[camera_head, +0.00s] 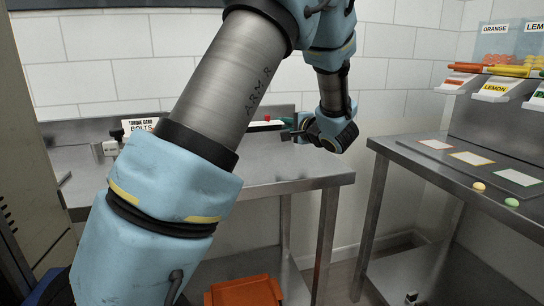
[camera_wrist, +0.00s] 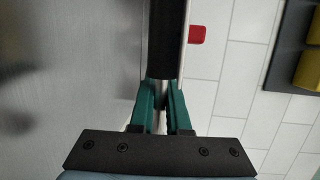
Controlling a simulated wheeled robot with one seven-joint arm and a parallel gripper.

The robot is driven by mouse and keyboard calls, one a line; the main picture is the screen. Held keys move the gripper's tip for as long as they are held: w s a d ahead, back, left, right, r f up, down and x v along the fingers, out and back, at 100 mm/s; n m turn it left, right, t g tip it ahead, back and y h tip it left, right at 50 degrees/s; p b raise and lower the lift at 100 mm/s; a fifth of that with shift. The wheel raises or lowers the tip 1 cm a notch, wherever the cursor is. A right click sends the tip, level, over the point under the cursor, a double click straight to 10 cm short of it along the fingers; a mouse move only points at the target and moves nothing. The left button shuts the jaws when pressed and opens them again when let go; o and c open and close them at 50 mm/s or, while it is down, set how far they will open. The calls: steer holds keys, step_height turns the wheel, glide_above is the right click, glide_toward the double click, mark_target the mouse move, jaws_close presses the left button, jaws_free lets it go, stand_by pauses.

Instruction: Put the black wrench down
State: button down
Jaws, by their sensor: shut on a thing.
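My gripper (camera_wrist: 163,115) has teal fingers, which are shut on the black wrench (camera_wrist: 167,40). The wrench shows as a long dark bar running up from the fingers to the top edge of the wrist view, so its far end is out of sight. In the head view my gripper (camera_head: 288,124) is at the back right of the steel table (camera_head: 290,170), close to the tiled wall. The wrench cannot be made out clearly there. I cannot tell whether it touches the table.
A small red piece (camera_head: 267,118) is near the table's back edge. A "TORQUE CARD BOLTS" sign (camera_head: 140,124) stands left. An orange bin (camera_head: 245,291) is below. The right table (camera_head: 420,158) holds coloured cards, a yellow ball (camera_head: 479,186) and a green ball (camera_head: 512,202). The table front is bare.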

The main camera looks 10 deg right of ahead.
mark_target(282, 157)
steer(key=shift+f, duration=3.35)
steer(key=shift+f, duration=0.1)
steer(key=c, duration=0.9)
jaws_free()
steer(key=shift+s, duration=0.1)
steer(key=v, duration=1.2)
steer(key=shift+b, duration=0.35)
